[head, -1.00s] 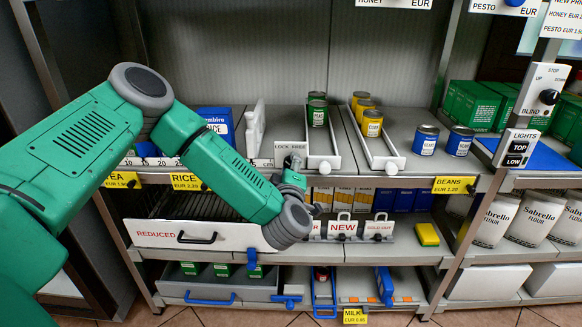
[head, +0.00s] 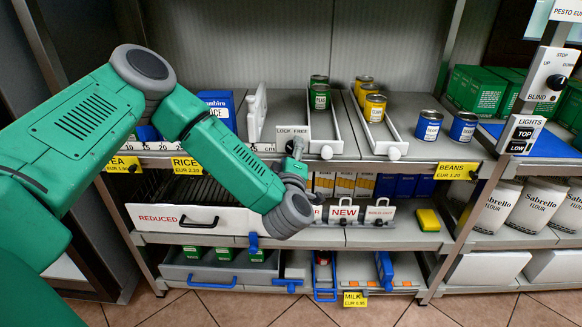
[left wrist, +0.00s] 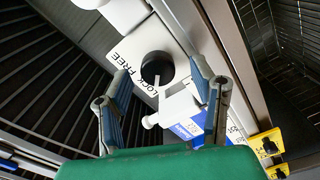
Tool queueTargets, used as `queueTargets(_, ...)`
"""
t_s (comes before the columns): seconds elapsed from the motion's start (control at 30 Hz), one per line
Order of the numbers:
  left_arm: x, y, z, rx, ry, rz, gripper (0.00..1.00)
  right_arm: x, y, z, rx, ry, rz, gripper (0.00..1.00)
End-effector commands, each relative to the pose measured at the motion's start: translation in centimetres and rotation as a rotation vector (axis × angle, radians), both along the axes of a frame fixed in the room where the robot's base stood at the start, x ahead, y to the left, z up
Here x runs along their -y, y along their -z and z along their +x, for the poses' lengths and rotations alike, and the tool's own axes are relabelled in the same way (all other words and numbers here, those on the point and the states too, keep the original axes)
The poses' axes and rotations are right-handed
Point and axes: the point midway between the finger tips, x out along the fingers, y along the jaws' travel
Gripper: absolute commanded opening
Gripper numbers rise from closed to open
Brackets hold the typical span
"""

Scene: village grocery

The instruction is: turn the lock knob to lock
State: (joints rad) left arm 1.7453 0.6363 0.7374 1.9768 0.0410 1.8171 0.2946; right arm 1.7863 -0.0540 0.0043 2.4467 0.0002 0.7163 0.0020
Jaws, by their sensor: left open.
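The white lock plate marked LOCK FREE (head: 291,131) is on the shelf front in the head view. My left gripper (head: 297,149) is right in front of it and hides the knob there. In the left wrist view the plate (left wrist: 122,42) carries a dark round lock knob (left wrist: 156,66) with a small pale mark at its lower edge. The open fingers of my left gripper (left wrist: 163,88) stand on either side of the knob, apart from it in the picture. I cannot tell which word the knob points to. My right gripper is not in view.
A white upright panel (head: 257,115) stands left of the plate. A bin with cans (head: 323,135) stands right of it. A blind switch and lights panel (head: 523,133) is at the right.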

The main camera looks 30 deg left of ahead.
Motion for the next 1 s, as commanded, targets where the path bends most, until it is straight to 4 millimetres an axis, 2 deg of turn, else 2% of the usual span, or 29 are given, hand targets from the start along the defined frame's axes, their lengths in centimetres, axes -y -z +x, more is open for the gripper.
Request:
queueTargets(0.2, 2.8, 0.1, -4.1, -0.003, 0.009, -0.001, 0.51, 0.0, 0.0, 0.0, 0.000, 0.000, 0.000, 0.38)
queueTargets(0.43, 4.1, -0.1, -6.3, 0.002, 0.008, 0.007, 0.51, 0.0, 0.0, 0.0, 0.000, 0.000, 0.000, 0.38)
queueTargets(0.63, 5.2, 0.4, -7.6, -0.012, 0.016, -0.005, 0.51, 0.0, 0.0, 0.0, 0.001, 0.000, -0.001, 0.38)
queueTargets(1.0, 5.2, 0.2, -8.7, -0.001, 0.001, -0.002, 0.51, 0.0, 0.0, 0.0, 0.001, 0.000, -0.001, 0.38)
